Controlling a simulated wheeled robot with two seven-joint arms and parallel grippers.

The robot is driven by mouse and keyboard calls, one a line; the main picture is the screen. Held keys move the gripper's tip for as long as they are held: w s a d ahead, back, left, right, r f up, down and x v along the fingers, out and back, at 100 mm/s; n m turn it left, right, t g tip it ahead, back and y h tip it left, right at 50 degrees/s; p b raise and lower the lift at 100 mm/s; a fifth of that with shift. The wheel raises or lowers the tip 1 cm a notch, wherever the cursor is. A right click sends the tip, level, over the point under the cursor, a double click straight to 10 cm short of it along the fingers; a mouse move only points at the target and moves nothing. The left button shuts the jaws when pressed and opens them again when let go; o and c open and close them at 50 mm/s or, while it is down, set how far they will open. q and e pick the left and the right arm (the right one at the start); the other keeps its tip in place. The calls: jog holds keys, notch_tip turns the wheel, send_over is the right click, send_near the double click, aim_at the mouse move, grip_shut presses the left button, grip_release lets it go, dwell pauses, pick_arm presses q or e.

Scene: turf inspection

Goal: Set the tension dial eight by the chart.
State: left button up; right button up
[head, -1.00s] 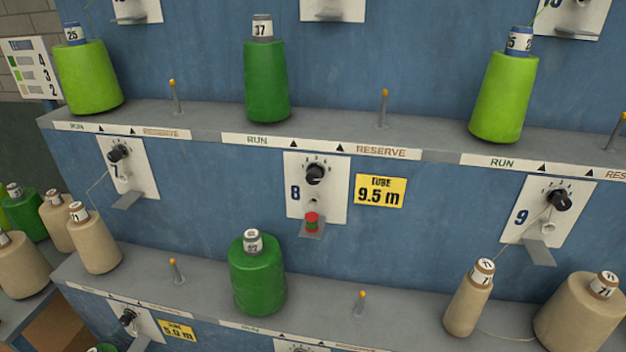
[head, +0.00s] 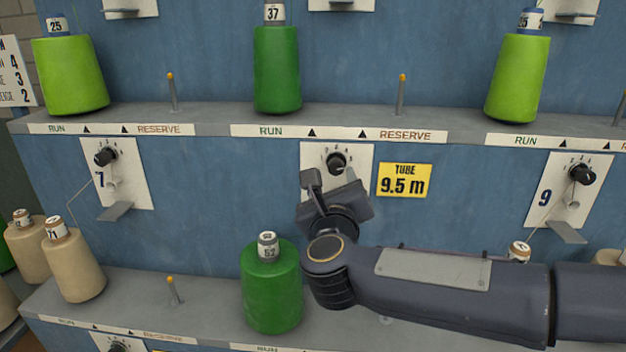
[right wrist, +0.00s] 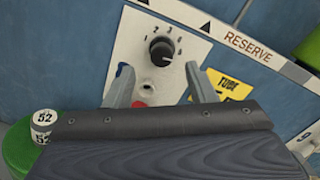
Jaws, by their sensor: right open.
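Dial eight is a black knob (head: 336,163) on a white plate below the upper shelf. In the right wrist view the knob (right wrist: 161,50) has the numbers 1 to 4 arched above it. Its pale mark seems to lie toward the lower right; the exact setting is unclear. My right gripper (head: 330,185) is open just below the knob, and its fingers (right wrist: 157,76) straddle the plate, apart from the knob. It hides the lower plate and the number 8. The chart (head: 14,75) is cut off at the left edge; 4, 3 and 2 show. My left gripper is out of view.
A green cone marked 52 (head: 270,288) stands on the lower shelf beside my right arm. A yellow tag reading 9.5 m (head: 404,180) is right of the plate. Dials seven (head: 106,157) and nine (head: 582,174) flank it. A shelf edge (head: 215,131) runs above.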

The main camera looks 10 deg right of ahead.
aim_at(335, 168)
jog(key=shift+m+h, duration=0.3)
jog(key=shift+m, duration=0.1)
jog(key=p+x, duration=0.1)
jog(key=x, duration=0.3)
jog(key=p+x, duration=0.1)
jog(key=x, duration=0.3)
jog(key=shift+f, duration=0.2)
jog(key=shift+s, duration=0.1)
jog(key=c, duration=1)
